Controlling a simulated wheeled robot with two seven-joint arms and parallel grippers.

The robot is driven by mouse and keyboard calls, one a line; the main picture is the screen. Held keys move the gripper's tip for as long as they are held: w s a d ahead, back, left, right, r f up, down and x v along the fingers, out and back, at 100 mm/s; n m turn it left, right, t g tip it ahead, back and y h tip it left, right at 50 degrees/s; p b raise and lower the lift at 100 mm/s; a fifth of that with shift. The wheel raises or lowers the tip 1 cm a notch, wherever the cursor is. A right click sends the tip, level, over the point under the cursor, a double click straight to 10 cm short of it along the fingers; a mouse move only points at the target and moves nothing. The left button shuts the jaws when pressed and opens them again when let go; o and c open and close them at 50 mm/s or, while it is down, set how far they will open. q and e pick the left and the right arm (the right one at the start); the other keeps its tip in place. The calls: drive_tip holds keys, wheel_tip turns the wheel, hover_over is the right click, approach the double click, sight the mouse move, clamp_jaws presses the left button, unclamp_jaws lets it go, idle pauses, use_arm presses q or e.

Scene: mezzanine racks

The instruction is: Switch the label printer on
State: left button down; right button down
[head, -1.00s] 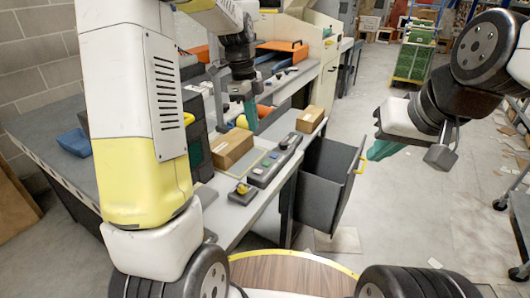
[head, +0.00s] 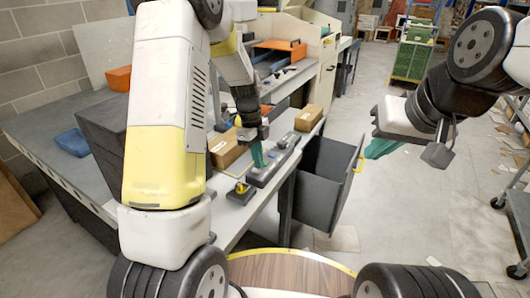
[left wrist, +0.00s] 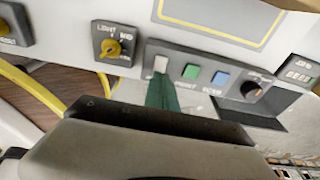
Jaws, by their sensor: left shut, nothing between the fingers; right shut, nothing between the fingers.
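A long grey control strip (head: 286,146) lies on the bench in the head view. In the left wrist view the strip (left wrist: 178,62) carries a pale rocker switch (left wrist: 161,64), a green button (left wrist: 191,72), a blue button (left wrist: 220,77) and a black knob (left wrist: 254,91). Small lettering by the buttons is blurred. My left gripper (head: 258,158) is shut and empty, over the strip. In the left wrist view its green fingertips (left wrist: 162,92) are just beside the rocker switch; I cannot tell whether they touch. My right gripper (head: 383,148) is shut and empty, away to the right.
A small box with a yellow knob (head: 240,193) sits near the strip's front end; it also shows in the left wrist view (left wrist: 116,46). Cardboard boxes (head: 308,118) stand on the bench. An open grey bin (head: 328,180) with a yellow handle juts out beside it.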

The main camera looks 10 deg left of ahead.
use_arm(q)
drive_tip(key=shift+f, duration=0.55)
drive_tip(key=shift+d, duration=0.1)
